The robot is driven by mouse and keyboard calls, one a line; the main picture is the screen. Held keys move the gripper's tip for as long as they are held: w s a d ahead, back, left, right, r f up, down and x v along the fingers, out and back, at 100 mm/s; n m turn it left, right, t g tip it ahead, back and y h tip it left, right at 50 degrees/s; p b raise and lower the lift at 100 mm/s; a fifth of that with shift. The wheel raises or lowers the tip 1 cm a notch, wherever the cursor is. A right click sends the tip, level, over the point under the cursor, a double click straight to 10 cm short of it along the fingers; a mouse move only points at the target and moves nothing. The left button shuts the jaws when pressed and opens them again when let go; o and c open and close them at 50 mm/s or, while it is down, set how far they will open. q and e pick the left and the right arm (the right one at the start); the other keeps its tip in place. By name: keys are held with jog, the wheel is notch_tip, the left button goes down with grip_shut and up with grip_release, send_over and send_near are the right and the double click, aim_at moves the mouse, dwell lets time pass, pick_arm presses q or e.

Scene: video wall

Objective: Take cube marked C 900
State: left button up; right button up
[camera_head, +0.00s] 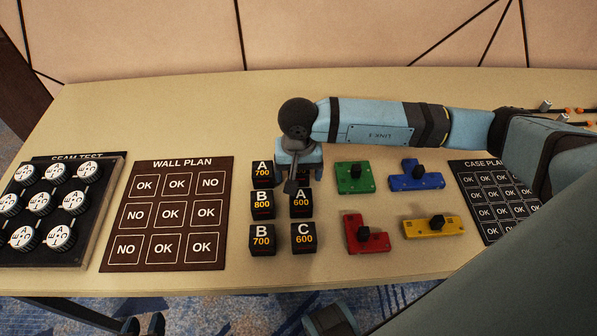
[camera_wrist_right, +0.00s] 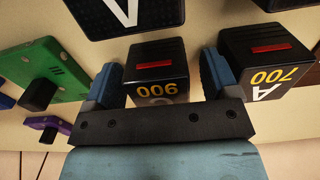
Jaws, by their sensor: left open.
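The cube marked 900 (camera_wrist_right: 156,68) shows upside down in the right wrist view, with a red bar on top; its letter is mostly cut off by the gripper body. It stands between the fingers of my right gripper (camera_wrist_right: 162,82). A gap shows on the cube's right side; the left finger is close to it or touching. In the head view my right gripper (camera_head: 299,172) points down over the top right place of the cube group and hides this cube. My left gripper (camera_head: 143,326) is open and empty at the bottom left edge, below the table front.
Cube A 700 (camera_head: 263,174) stands close left of the right gripper, cube A 600 (camera_head: 301,204) just in front. Cubes B 800 (camera_head: 262,205), B 700 (camera_head: 262,240) and C 600 (camera_head: 304,238) are near. A green piece (camera_head: 354,178) lies right, under my arm.

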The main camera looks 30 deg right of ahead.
jog(key=c, duration=1)
